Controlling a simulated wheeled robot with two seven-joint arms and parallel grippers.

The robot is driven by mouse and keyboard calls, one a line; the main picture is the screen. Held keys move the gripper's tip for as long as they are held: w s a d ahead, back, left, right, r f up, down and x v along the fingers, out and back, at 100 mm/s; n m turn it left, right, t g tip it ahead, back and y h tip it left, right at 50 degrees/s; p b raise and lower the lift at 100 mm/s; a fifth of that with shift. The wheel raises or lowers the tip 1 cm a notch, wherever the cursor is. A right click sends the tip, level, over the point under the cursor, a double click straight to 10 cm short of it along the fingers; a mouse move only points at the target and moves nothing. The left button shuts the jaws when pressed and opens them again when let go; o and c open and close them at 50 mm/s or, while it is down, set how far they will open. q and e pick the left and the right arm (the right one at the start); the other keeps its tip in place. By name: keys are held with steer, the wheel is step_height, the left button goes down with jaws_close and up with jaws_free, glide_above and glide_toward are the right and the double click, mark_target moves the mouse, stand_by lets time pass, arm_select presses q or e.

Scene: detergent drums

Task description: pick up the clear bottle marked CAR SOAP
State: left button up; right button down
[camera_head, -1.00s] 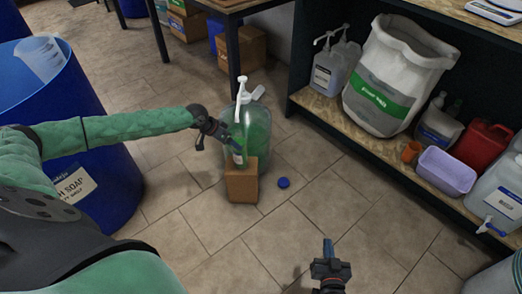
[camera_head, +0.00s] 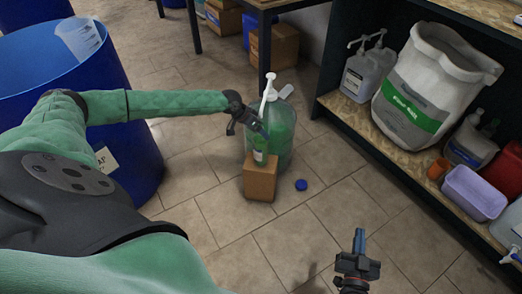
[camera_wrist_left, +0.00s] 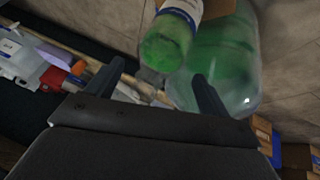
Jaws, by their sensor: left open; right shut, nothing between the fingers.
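My right gripper (camera_head: 359,242) is shut and empty, above the floor at the lower right.
A large clear jug of green liquid (camera_head: 281,135) stands right behind the bottle. The cardboard box (camera_head: 260,180) is in front, a blue cap (camera_head: 301,185) to the right. A blue drum (camera_head: 135,130) stands left. A shelf (camera_head: 345,110) with containers lines the right.

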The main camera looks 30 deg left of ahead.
arm_select(q)
steer(key=shift+x, duration=1.5)
arm_select(e)
steer(key=shift+w+d+r+t+y, duration=0.15)
steer(key=shift+r+t, duration=0.35)
steer(key=shift+r, duration=0.9)
steer(key=shift+a+r+t+y, duration=0.15)
steer(key=shift+r+t, duration=0.35)
steer(key=shift+r, duration=0.85)
steer(key=shift+d, duration=0.1)
arm_select(q)
steer(key=shift+w, duration=0.1)
jaws_close()
